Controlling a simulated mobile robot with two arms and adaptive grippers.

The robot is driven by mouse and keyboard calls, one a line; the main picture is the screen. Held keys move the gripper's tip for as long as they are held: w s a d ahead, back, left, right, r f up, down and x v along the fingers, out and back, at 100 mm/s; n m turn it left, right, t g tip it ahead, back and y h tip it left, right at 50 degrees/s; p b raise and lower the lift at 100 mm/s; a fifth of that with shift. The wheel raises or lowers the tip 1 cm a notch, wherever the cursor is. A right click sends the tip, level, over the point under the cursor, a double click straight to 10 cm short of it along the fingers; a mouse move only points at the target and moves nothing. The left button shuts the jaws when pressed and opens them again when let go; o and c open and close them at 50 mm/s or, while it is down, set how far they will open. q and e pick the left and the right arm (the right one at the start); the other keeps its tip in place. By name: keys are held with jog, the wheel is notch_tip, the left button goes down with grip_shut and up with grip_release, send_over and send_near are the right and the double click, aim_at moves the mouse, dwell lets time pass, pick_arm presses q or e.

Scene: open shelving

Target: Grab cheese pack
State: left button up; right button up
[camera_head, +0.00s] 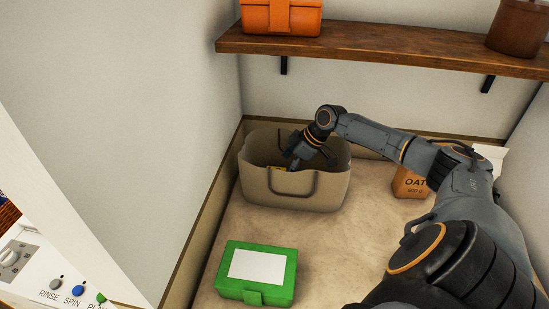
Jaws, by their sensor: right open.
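My right gripper (294,161) reaches down into a beige bag (310,188) with dark handles, at the back of the counter. Its jaws are open, and its fingertips are partly hidden by the bag's front wall. A small yellowish patch (280,168) shows inside the bag beside the fingers; it may be the cheese pack, but too little of it shows to tell. I cannot see whether the fingers touch it. My left gripper is not in view.
A green box (257,273) with a white label lies in front of the bag. A brown oat pack (408,184) stands to the right, partly behind my right arm. A wooden shelf (385,48) holding an orange case (281,17) and a brown pot (517,26) hangs above.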

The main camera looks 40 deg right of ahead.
jog(key=p+x, duration=0.1)
jog(key=x, duration=0.4)
jog(key=shift+a, duration=0.1)
jog(key=c, duration=1.1)
jog(key=shift+o, duration=0.2)
